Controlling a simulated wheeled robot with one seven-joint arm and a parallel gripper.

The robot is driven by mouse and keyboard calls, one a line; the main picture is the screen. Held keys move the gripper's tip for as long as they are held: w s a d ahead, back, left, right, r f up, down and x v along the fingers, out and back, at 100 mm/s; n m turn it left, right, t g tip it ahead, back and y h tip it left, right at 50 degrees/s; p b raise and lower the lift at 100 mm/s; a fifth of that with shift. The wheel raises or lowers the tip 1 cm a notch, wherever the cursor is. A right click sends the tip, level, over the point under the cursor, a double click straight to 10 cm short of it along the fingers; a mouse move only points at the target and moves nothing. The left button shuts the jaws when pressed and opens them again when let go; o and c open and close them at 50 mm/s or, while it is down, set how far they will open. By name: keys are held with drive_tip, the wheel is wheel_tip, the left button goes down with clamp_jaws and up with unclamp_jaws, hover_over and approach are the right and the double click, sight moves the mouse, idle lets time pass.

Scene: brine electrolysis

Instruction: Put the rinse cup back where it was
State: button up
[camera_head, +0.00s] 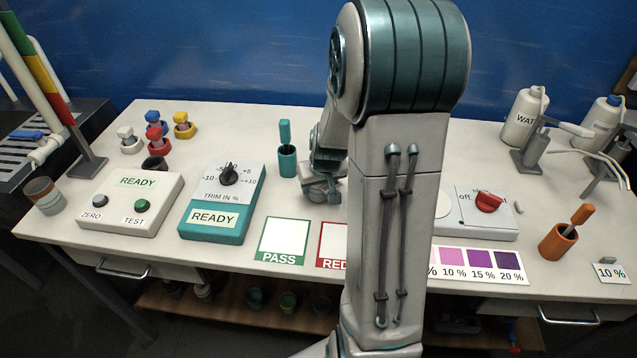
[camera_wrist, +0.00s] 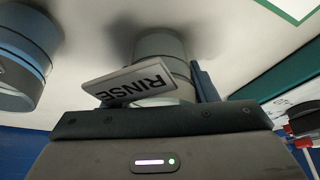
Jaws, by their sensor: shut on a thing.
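The rinse cup (camera_wrist: 160,45) is a grey cylinder with a tilted white tag lettered RINSE, shown in the wrist view. My gripper (camera_wrist: 155,90) is shut on it, with a dark finger showing along its right side. The cup's far end is close to the pale tabletop, and a shadow lies beside it. I cannot tell whether it touches the table. In the head view my arm stands in front of the cup and hides it, along with most of my gripper.
The worktop holds the TRIM box (camera_head: 215,205), a teal cup with a brush (camera_head: 287,160), the PASS card (camera_head: 283,241) and the RED card (camera_head: 332,243). At right are a red-switch unit (camera_head: 488,202), an orange cup (camera_head: 557,242) and bottles (camera_head: 524,115). Bare tabletop shows behind the TRIM box.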

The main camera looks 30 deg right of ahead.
drive_tip(key=shift+f, duration=0.1)
drive_tip(key=o, duration=1.2)
drive_tip(key=shift+r, duration=0.35)
drive_tip(key=v, duration=1.1)
drive_tip(key=shift+s+a+r, duration=0.1)
drive_tip(key=shift+s+r, duration=0.1)
drive_tip(key=shift+n+g+y, duration=0.4)
drive_tip(key=shift+n+g, duration=0.4)
drive_tip(key=s+a+r, duration=0.1)
drive_tip(key=s+a, duration=0.3)
drive_tip(key=s, duration=0.1)
drive_tip(key=s+a, duration=0.4)
drive_tip(key=s, duration=0.1)
drive_tip(key=s+a+r, duration=0.1)
drive_tip(key=s+a, duration=0.4)
drive_tip(key=shift+r, duration=0.3)
drive_tip(key=shift+w, duration=0.1)
